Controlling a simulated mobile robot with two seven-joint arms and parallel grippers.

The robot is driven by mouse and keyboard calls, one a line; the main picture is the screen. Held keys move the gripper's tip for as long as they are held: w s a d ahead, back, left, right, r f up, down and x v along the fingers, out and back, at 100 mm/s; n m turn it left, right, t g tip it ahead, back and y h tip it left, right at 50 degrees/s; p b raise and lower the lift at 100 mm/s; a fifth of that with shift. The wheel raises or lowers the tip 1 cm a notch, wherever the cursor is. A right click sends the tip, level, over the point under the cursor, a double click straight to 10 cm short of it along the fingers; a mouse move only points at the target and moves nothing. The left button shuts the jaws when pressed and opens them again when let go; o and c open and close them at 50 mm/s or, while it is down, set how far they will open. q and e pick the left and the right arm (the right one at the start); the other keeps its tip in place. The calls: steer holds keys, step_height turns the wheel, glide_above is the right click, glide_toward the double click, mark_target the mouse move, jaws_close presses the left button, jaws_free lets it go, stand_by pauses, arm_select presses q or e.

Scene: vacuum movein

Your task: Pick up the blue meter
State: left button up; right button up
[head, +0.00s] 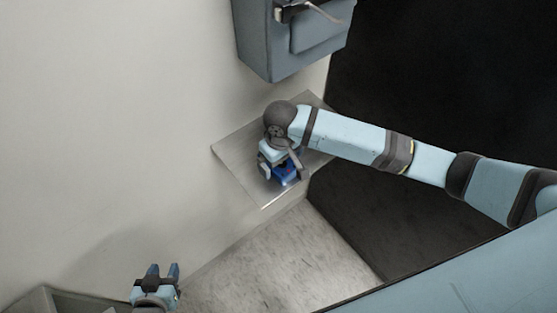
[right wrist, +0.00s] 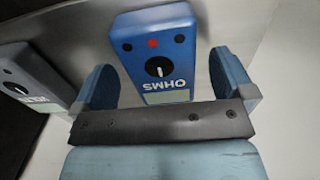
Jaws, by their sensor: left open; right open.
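In the head view the blue meter (head: 285,172) is mostly hidden under my right gripper (head: 281,170). In the right wrist view my right gripper (right wrist: 168,88) is open, with one blue finger on each side of the meter and gaps between. I cannot tell whether any finger touches it. My left gripper (head: 162,272) is open and empty at the lower left of the head view, far from the shelf.
A second, grey meter (right wrist: 28,78) lies to the left of the blue one, close to my right gripper's left finger. A grey-blue wall box (head: 290,40) hangs above the shelf. A grey bin (head: 50,298) is at the lower left, near my left gripper.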

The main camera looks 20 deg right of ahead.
steer(key=shift+f, duration=0.65)
steer(key=c, duration=1.1)
